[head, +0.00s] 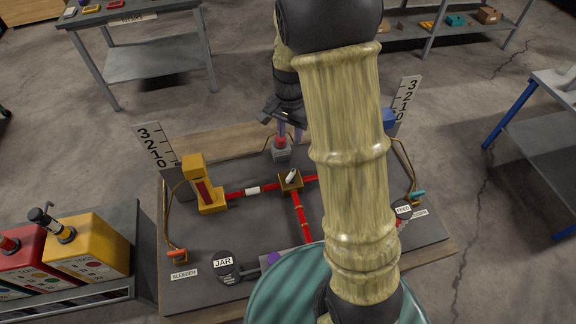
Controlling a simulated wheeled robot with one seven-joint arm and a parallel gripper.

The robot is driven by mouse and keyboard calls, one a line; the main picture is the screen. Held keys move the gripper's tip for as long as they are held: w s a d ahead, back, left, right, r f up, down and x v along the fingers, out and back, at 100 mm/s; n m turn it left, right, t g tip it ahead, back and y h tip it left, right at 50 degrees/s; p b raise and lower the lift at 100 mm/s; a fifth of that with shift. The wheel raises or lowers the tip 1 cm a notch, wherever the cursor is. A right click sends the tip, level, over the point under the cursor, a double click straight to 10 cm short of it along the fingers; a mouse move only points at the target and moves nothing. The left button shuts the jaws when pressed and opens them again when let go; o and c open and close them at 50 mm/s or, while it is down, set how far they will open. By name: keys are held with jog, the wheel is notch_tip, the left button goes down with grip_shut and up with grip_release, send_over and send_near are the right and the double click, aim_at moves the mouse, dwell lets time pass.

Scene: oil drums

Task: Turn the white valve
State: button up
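A small white handle (291,176), which looks like the white valve, sits tilted on a brass block (287,185) where the red pipes meet, near the middle of the dark board (265,230). My gripper (290,131) hangs beyond it, towards the back of the board, above and close to a grey block with a red top (281,152). Its two fingers look apart with nothing held between them. It appears clear of the white handle. My arm crosses the picture and hides the right part of the board and pipes.
A yellow upright fitting (204,184) stands on the board's left. Numbered gauge plates rise at the left (156,146) and right (407,100). Red and yellow cans (88,246) stand at the lower left. Workbenches (150,55) stand behind; another table (545,125) is at the right.

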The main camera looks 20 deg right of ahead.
jog(key=s, duration=0.1)
jog(key=p, duration=0.3)
send_near(291, 174)
notch_tip(291, 174, down, 9)
jog(key=shift+w+f, duration=0.1)
dwell(0.5)
grip_shut()
